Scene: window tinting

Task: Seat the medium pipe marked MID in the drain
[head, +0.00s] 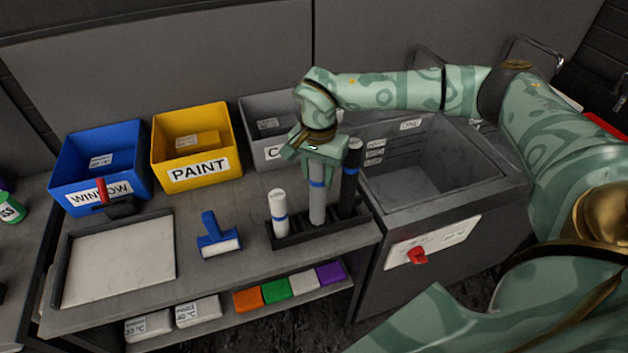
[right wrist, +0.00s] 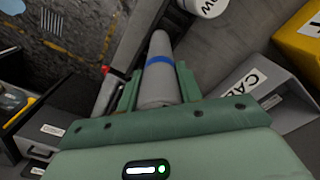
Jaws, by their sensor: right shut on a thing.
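Three pipes stand at a black rack (head: 293,239) on the bench: a short white one (head: 279,212), a grey middle one with a blue band (head: 317,203), and a tall black one (head: 350,170). My right gripper (head: 318,158) is shut on the upper end of the grey pipe, which is upright. In the right wrist view the grey pipe (right wrist: 158,85) lies between the fingers of my right gripper (right wrist: 158,88). Its MID mark is not readable. Whether its foot is still in the rack is unclear. An open grey basin (head: 420,180) is at the right; its drain cannot be made out. My left gripper is out of view.
Blue (head: 100,180), yellow (head: 190,170) and grey (head: 262,128) bins line the back. A pale tray (head: 118,262) and a blue-handled tool (head: 215,236) lie on the left of the bench. The basin cabinet has a red knob (head: 417,257) on its front.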

